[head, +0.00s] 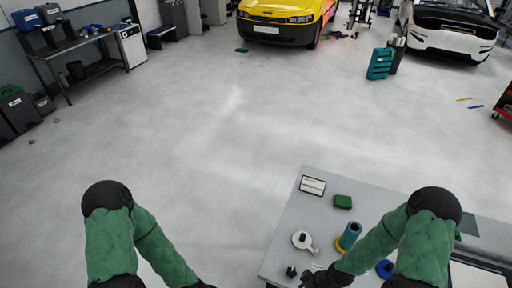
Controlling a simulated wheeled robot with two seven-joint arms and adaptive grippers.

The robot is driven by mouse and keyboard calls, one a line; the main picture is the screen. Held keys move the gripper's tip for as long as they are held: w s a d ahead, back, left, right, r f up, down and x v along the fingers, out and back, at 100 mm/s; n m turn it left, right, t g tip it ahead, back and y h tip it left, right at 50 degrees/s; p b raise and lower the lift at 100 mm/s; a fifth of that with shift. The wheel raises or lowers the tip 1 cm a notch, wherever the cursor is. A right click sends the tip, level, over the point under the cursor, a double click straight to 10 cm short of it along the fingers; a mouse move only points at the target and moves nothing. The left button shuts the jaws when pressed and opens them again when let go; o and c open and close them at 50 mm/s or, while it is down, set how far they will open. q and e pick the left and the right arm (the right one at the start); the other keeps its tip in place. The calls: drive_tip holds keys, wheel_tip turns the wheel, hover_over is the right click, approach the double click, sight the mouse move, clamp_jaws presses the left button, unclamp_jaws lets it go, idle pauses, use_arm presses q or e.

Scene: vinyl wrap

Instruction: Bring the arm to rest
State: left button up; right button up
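My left arm, in green sleeving, comes in at the lower left of the head view. Its forearm slopes down to the bottom edge, and its gripper is out of frame. My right arm bends over the grey table (290,232) at the lower right. Its forearm reaches down and left to a dark wrist end and gripper (314,278) at the bottom edge, low by the table's front part. The fingers there are too small and cut off to tell whether they are open or shut, or whether they hold anything.
On the table are a white-framed card (312,185), a green block (343,202), a yellow-and-teal roll (349,236), a white round tool (303,241), a small black item (291,272) and a blue round item (385,268). Open floor (190,130) lies ahead; cars and a workbench (75,47) stand beyond.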

drive_tip(key=s+a+f+m, duration=0.1)
drive_tip(key=s+a+m, duration=0.4)
drive_tip(key=a+m, duration=0.25)
wheel_tip(320, 180, down, 22)
drive_tip(key=w+b, duration=0.1)
drive_tip(key=b, duration=2.2)
drive_tip(key=shift+w+a+b, duration=0.15)
drive_tip(key=shift+a+b, duration=0.15)
drive_tip(key=shift+a, duration=0.1)
